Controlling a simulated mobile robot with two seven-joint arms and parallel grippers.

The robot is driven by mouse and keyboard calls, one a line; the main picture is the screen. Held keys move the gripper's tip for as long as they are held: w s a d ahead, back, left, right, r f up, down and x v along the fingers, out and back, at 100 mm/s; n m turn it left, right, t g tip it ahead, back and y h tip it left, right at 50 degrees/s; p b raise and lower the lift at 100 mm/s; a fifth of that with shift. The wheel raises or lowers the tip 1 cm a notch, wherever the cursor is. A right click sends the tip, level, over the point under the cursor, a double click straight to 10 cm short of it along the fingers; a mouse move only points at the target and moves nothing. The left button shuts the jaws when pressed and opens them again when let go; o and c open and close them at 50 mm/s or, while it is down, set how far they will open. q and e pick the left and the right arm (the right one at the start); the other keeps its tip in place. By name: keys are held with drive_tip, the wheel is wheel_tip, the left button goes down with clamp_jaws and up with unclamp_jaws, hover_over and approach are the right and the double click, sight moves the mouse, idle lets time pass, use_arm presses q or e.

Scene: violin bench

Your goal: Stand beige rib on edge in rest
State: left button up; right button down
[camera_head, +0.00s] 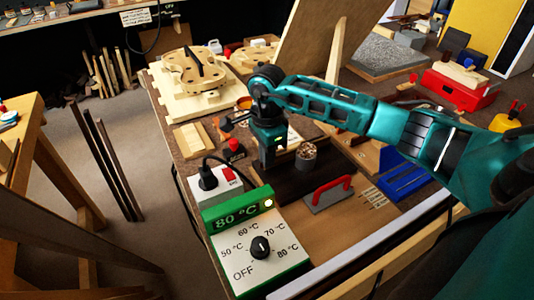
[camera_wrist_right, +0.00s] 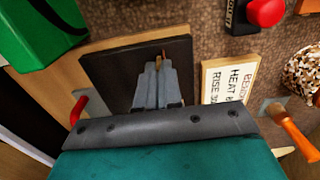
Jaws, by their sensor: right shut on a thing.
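My right gripper (camera_head: 272,160) reaches down over the bench, just left of a cup of chips. In the right wrist view its fingers (camera_wrist_right: 158,68) are closed together over a dark flat slab (camera_wrist_right: 105,75). A small brown-beige edge (camera_wrist_right: 163,55) shows at the fingertips; it looks like the end of the beige rib, held between them. The rest of the rib is hidden by the fingers, and I cannot make it out in the head view. I cannot clearly pick out the rest. My left gripper is in neither view.
A green and white heat controller (camera_head: 261,252) reading 80 °C stands at the front left. A red-handled tool (camera_head: 328,195), the chip cup (camera_head: 305,158) and a blue rack (camera_head: 405,182) crowd the right. A violin body on a mould (camera_head: 193,70) lies behind.

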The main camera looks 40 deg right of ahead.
drive_tip(key=c, duration=1.2)
unclamp_jaws()
wheel_tip(320, 180, up, 13)
drive_tip(key=shift+p, duration=0.55)
